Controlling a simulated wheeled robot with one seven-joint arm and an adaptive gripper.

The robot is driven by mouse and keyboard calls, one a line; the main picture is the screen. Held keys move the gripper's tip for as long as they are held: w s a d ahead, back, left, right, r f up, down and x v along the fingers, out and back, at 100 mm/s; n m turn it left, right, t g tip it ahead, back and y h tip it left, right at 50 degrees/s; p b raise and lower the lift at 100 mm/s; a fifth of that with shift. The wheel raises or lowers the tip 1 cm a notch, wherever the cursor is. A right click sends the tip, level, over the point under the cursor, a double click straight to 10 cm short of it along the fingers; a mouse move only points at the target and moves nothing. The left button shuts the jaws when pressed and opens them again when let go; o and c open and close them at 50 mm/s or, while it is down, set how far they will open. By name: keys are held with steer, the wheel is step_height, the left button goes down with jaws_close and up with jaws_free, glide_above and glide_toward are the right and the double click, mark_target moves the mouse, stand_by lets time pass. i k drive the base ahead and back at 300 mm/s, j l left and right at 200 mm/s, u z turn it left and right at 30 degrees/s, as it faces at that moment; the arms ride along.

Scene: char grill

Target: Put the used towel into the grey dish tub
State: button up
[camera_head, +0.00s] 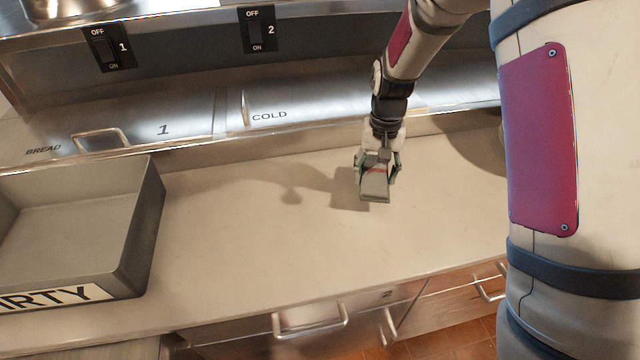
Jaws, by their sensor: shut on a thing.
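My gripper (377,176) is over the counter, right of the middle of the head view, and points down. It is shut on the used towel (375,188), a small folded grey-beige cloth with a reddish stripe. The towel sits between the fingers and casts a shadow to its left; I cannot tell how far it is above the counter. The grey dish tub (143,225) stands on the counter at the left, with a label ending in "IRTY" on its front. The inside that shows is empty. Its left part is cut off by the picture edge.
The counter (245,235) is clear between the tub and my gripper. Behind it are steel lids marked BREAD, 1 and COLD (300,110), with handles, and switches 1 (108,48) and 2 (257,30). Drawers with bar handles (310,325) are below the front edge.

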mark_target(64, 271)
steer(key=k+j+u, duration=0.1)
steer(key=k+j, duration=0.15)
steer(key=k+j+u, duration=0.1)
steer(key=k+j, duration=0.15)
steer(key=j, duration=0.15)
steer(key=k+j+u, duration=0.1)
steer(key=j, duration=0.25)
steer(key=k, duration=0.1)
